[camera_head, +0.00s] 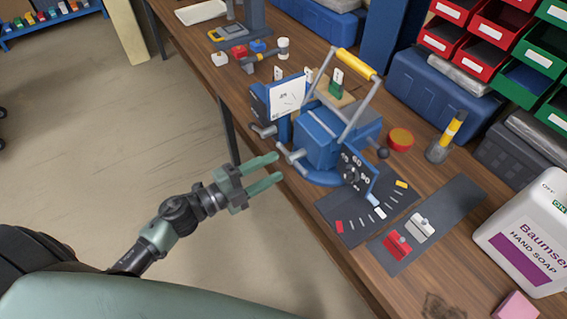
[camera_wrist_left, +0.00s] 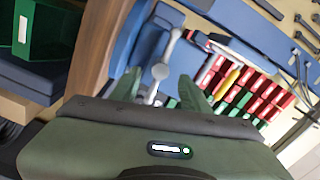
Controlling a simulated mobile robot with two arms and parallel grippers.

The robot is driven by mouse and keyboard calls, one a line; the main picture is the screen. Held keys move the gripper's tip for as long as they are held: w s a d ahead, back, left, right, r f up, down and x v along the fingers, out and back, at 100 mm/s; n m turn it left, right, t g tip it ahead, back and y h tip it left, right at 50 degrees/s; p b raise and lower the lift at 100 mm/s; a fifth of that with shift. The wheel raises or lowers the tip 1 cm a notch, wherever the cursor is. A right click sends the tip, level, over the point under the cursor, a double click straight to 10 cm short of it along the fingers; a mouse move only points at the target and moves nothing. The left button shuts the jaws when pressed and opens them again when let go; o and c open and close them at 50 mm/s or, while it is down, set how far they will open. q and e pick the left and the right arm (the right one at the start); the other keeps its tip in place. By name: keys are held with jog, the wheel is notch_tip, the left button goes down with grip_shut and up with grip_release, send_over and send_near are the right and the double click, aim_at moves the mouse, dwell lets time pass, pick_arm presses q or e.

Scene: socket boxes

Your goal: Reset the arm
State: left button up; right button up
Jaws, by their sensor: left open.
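My left gripper (camera_head: 264,174) comes in from the left in the head view. Its two green fingers are apart, with nothing between them. It hangs over the floor beside the front edge of the wooden workbench (camera_head: 290,224), close to a blue vise-like device (camera_head: 324,138) with a yellow-topped handle. In the left wrist view the gripper's fingers (camera_wrist_left: 160,93) show partly above its green housing, and the blue device and its grey lever (camera_wrist_left: 165,62) lie beyond them. My right gripper does not show in either view.
A dark mat (camera_head: 410,250) holds a red switch (camera_head: 397,246) and a white one. A soap jug (camera_head: 530,235) stands at the right. Red bins (camera_head: 480,52) and blue boxes line the back.

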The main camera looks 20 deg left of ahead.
pick_arm(q)
jog(key=shift+s+a, duration=0.3)
jog(key=shift+s, duration=0.15)
jog(key=a+f+n+y, duration=0.3)
jog(key=f+n, duration=0.1)
jog(key=f, duration=0.4)
jog(key=a+f+n+y, duration=0.2)
jog(key=a+f+n, duration=0.15)
jog(key=f, duration=0.35)
jog(key=s+a+f+n+g+y, duration=0.2)
jog(key=s+f+n, duration=0.15)
jog(key=f, duration=0.55)
jog(key=s+a+f+n+g+y, duration=0.1)
jog(key=s+f+n+y, duration=0.2)
jog(key=f, duration=0.5)
jog(key=s+d+f+n+g, duration=0.1)
jog(key=s+f+n+g, duration=0.1)
jog(key=s+f, duration=0.4)
jog(key=s+d+f+n+g, duration=0.2)
jog(key=s+f+g, duration=0.2)
jog(key=s, duration=1.1)
jog(key=s+d+f+n+g+y, duration=0.1)
jog(key=s+f+g, duration=0.3)
jog(key=s+f, duration=0.5)
jog(key=shift+s+d+f+n, duration=0.15)
jog(key=shift+s+d+n, duration=0.3)
jog(key=shift+s, duration=0.25)
